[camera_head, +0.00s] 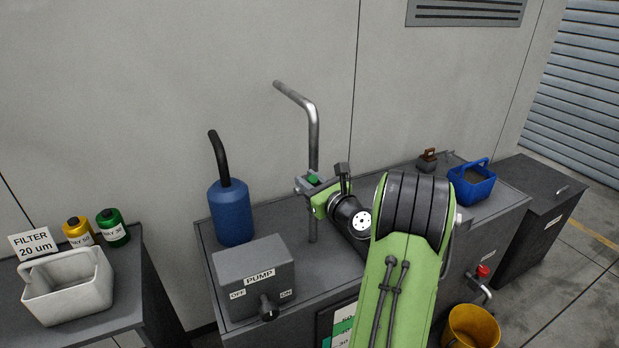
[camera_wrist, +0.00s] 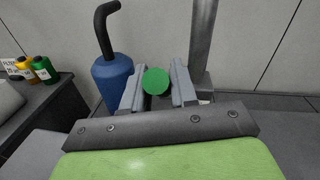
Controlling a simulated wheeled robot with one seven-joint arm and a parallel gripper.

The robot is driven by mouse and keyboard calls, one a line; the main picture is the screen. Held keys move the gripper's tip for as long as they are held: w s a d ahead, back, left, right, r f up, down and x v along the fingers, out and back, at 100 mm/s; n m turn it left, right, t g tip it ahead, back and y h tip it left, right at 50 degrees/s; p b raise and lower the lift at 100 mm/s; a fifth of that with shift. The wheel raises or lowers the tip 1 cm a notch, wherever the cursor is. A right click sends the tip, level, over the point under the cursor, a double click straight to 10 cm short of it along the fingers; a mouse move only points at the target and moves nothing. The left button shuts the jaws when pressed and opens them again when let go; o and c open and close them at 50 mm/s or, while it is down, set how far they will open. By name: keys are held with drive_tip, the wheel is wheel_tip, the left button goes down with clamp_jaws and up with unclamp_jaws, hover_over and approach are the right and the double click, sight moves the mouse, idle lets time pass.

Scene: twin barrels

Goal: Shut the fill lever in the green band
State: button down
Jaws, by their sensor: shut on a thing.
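My gripper (camera_head: 311,184) is at the upright grey pipe (camera_head: 314,135) on the middle bench. Its fingers are closed around a green round-ended piece (camera_wrist: 155,81), which looks like the fill lever's handle. The rest of the lever is hidden by my gripper and wrist. The pipe stands just right of the fingers in the wrist view (camera_wrist: 203,45). A panel with green and white bands (camera_head: 341,324) shows on the bench front, partly covered by my arm; its reading cannot be made out.
A PUMP box (camera_head: 254,275) with an OFF/ON knob and a blue bottle (camera_head: 231,213) stand left of the pipe. A blue basket (camera_head: 472,184) stands at the right. A red-handled tap (camera_head: 482,272) is above a yellow bucket (camera_head: 474,326). A white basket (camera_head: 68,287) is far left.

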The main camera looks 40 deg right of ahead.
drive_tip(key=r+p, duration=0.1)
drive_tip(key=p, duration=0.2)
drive_tip(key=g+p, duration=0.1)
drive_tip(key=p, duration=0.2)
drive_tip(key=shift+w+r, duration=0.4)
drive_tip(key=g+p, duration=0.1)
drive_tip(key=p, duration=0.3)
drive_tip(key=w+r+g+p, duration=0.1)
drive_tip(key=p, duration=0.4)
drive_tip(key=shift+w+d+p, duration=0.2)
drive_tip(key=shift+d+p, duration=0.05)
drive_tip(key=shift+p, duration=0.05)
drive_tip(key=w+g+p, duration=0.1)
drive_tip(key=p, duration=0.3)
drive_tip(key=g+y+p, duration=0.1)
drive_tip(key=p, duration=0.3)
drive_tip(key=shift+w+d+m, duration=0.25)
drive_tip(key=shift+w+m, duration=0.05)
drive_tip(key=shift+w, duration=0.05)
drive_tip(key=shift+w+d+f+g+p, duration=0.2)
drive_tip(key=shift+w+g+p, duration=0.2)
drive_tip(key=shift+g+p, duration=0.65)
drive_tip(key=shift+t, duration=0.25)
drive_tip(key=c, duration=1)
unclamp_jaws()
drive_tip(key=shift+o, duration=0.2)
drive_tip(key=shift+r+p, duration=0.1)
drive_tip(key=shift+p, duration=0.2)
